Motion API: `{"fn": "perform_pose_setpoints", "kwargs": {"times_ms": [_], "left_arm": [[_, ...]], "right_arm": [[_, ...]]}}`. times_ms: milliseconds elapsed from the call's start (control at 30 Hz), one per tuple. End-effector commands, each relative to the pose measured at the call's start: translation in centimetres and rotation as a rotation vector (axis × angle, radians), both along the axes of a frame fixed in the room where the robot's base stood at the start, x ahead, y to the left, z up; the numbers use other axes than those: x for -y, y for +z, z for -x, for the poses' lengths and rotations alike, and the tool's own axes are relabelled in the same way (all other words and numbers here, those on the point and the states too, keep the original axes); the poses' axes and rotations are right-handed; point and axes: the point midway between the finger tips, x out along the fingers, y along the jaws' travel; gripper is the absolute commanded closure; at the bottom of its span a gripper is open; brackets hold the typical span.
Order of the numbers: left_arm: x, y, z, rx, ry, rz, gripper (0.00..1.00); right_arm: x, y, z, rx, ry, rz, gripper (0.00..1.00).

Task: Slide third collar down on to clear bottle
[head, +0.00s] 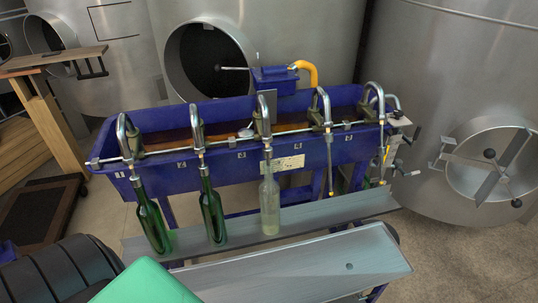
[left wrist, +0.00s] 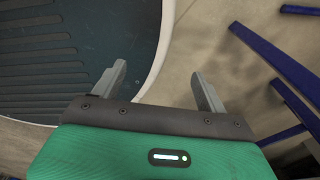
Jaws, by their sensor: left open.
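The clear bottle (head: 269,207) stands upright on the grey shelf under the third spout (head: 262,117) of the blue filler, in the head view. A small light-coloured collar (head: 267,148) shows on the third spout's tube near the bottle's mouth. I cannot tell whether it touches the bottle. My left gripper (left wrist: 160,69) shows in the left wrist view with its two grey fingers apart and nothing between them. It is away from the bottle and collar, which do not show in that view. My right gripper is in neither view.
Two green bottles, the first (head: 153,225) and second (head: 212,214), stand left of the clear one. The fourth spout (head: 322,100) has a bare tube and no bottle. A grey sloping board (head: 300,268) lies in front of the shelf. Steel tanks (head: 465,60) stand behind.

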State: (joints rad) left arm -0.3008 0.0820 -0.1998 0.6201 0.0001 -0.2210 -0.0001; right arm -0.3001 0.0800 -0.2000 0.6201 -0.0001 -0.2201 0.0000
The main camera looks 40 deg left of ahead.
Motion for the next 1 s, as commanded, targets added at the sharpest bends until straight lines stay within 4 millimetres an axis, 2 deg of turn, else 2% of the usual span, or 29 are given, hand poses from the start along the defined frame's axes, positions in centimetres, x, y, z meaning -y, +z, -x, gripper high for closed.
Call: {"fn": "perform_pose_setpoints", "kwargs": {"times_ms": [33,100,167,267,400,500,767,900,967,1000], "left_arm": [[-0.1,0.2,-0.4,0.003,-0.002,-0.001,0.35],[0.1,0.8,-1.6,0.011,-0.009,-0.001,0.49],[0.3,1.6,-3.2,0.021,-0.019,-0.003,0.49],[0.7,3.9,-6.7,0.041,-0.041,-0.008,0.49],[1.4,8.3,-12.0,0.071,-0.079,-0.021,0.49],[1.7,11.8,-15.1,0.089,-0.101,-0.033,0.49],[2.2,20.7,-21.1,0.135,-0.171,-0.074,0.49],[-0.4,27.1,-28.5,0.193,-0.552,-0.308,0.49],[-1.5,30.1,-31.5,0.205,-0.729,-0.437,0.49],[-2.2,32.4,-33.4,0.206,-0.841,-0.532,0.49]], "right_arm": [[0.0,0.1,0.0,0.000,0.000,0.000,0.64],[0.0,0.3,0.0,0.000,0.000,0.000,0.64],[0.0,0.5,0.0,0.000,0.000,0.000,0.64],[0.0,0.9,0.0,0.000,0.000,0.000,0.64],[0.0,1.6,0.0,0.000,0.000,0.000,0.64],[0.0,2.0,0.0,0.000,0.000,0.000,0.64],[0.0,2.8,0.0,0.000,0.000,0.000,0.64],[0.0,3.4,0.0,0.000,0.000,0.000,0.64],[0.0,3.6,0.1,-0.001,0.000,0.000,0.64],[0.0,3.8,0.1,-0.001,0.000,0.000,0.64]]}}
